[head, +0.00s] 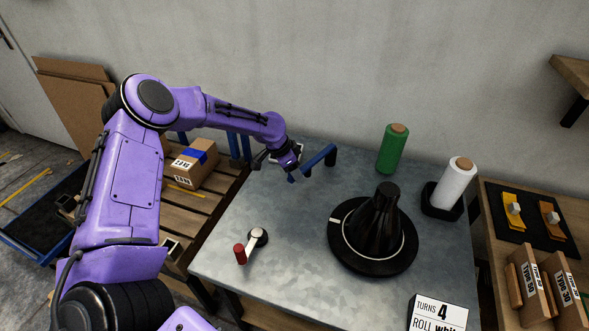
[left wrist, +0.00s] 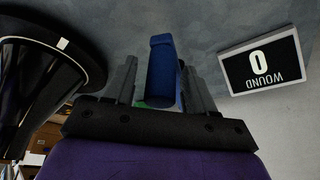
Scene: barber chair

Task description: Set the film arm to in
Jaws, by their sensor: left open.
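The film arm looks to be the blue bar (head: 320,156) at the back left of the grey metal table (head: 290,215). My left gripper (head: 298,174) is at the bar's near left end. In the left wrist view the blue bar (left wrist: 162,75) lies between the two open grey fingers (left wrist: 160,85); whether either finger touches it I cannot tell. A black turntable (head: 345,253) with a dark cone-shaped load (head: 381,222) stands at the table's middle right. My right gripper is not in view.
A crank with a red knob (head: 240,254) is at the table's front left. A green roll (head: 392,150) and a white roll (head: 455,183) stand at the back. A card (head: 438,313) reads "TURNS 4".

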